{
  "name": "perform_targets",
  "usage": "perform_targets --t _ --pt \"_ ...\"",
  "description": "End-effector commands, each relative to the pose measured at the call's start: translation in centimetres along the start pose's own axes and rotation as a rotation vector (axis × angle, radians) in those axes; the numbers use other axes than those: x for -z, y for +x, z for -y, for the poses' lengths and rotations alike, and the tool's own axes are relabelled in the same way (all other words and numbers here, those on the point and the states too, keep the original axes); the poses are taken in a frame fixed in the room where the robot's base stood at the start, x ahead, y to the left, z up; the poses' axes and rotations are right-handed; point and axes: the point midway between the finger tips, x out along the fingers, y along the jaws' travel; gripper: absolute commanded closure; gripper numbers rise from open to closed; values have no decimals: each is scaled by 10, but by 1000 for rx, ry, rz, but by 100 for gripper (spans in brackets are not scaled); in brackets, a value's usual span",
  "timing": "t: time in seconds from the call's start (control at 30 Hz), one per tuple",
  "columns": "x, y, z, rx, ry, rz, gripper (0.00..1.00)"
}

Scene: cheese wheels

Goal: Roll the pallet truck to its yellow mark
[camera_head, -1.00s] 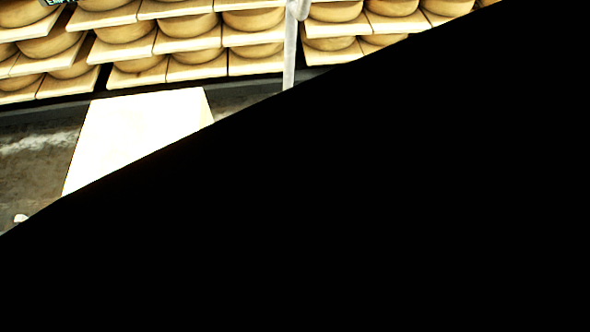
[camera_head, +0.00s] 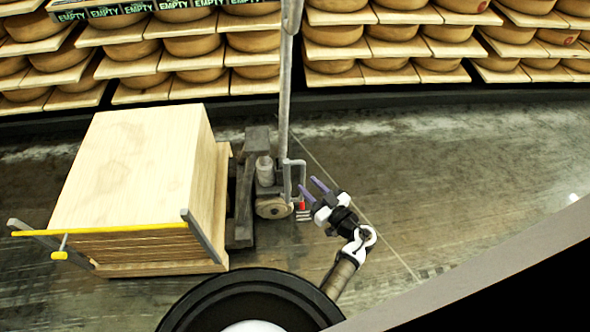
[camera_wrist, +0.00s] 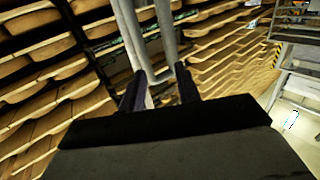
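My gripper (camera_head: 308,183) has two purple fingers spread apart, pointing at the handle. In the wrist view the fingers (camera_wrist: 155,78) are apart, with grey upright bars of the truck between and beyond them. I cannot tell whether they touch. A yellow strip (camera_head: 110,228) runs along the load's near edge; I cannot tell whether it is the mark.
Shelves of cheese wheels (camera_head: 340,68) line the back, with several EMPTY labels at top left. The dark floor (camera_head: 460,165) right of my gripper is mostly clear. A pale curved edge (camera_head: 500,270) crosses the lower right. A stepped rack (camera_wrist: 300,60) stands at right in the wrist view.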

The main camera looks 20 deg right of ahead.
Motion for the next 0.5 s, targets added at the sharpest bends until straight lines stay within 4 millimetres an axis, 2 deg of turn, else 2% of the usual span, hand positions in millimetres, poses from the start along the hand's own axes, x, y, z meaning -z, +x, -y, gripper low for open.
perform_targets --t 0.1,0.3,0.33,0.5 --pt "1 27 0 2 -1 0 67" --pt "1 64 1 7 -2 0 70" --pt "2 69 1 7 -2 -1 75" --pt "2 82 1 7 -2 -1 75"
